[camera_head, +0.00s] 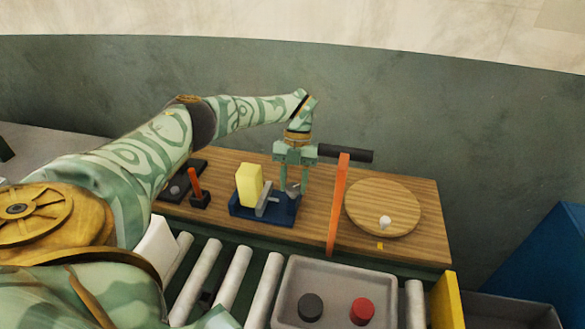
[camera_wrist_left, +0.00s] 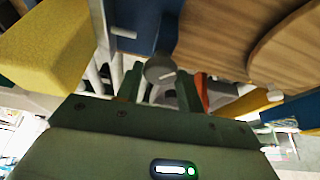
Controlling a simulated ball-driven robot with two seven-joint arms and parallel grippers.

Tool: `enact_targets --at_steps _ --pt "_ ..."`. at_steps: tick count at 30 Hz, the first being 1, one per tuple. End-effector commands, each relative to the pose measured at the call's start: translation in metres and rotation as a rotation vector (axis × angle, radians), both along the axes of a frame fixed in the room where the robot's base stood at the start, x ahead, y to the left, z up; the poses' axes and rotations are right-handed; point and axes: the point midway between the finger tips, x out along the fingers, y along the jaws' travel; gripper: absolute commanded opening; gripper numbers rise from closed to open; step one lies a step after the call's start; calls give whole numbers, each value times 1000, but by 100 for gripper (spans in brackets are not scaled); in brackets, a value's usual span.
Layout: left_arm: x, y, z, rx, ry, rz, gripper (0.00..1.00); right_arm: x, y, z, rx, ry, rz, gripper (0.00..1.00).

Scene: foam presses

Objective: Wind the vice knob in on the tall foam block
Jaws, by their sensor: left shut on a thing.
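The tall yellow foam block (camera_head: 249,184) stands upright in the blue vice (camera_head: 262,212), against its grey jaw plate (camera_head: 267,199). The vice knob (camera_head: 293,189) is a small grey round piece at the right end of the vice. My left gripper (camera_head: 294,187) points down over that end, its fingers shut on the knob. In the left wrist view the knob (camera_wrist_left: 160,70) shows at the fingertips, and the foam block (camera_wrist_left: 45,45) fills the upper left. Whether the jaw plate touches the foam I cannot tell. My right gripper is not in view.
A round wooden board (camera_head: 370,205) with a white knob lies further right. A red lever (camera_head: 195,182) stands left. A grey tray (camera_head: 335,277) holds black and red discs in front.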

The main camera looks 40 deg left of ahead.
Motion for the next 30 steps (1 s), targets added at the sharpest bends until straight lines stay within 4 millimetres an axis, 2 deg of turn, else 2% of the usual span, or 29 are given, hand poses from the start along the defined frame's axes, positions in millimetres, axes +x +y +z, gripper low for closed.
enact_targets --at_steps 9,26,27,28,29,30 --pt "1 0 1 0 -3 -126 15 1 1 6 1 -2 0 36" --pt "1 0 0 0 -3 -154 15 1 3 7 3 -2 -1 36" --pt "1 0 0 0 -3 -154 46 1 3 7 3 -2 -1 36" --pt "1 0 0 0 -3 -154 54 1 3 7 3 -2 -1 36" --pt "1 0 0 0 -3 -154 59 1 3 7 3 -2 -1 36" --pt "1 0 0 1 -3 -153 59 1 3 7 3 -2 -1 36"
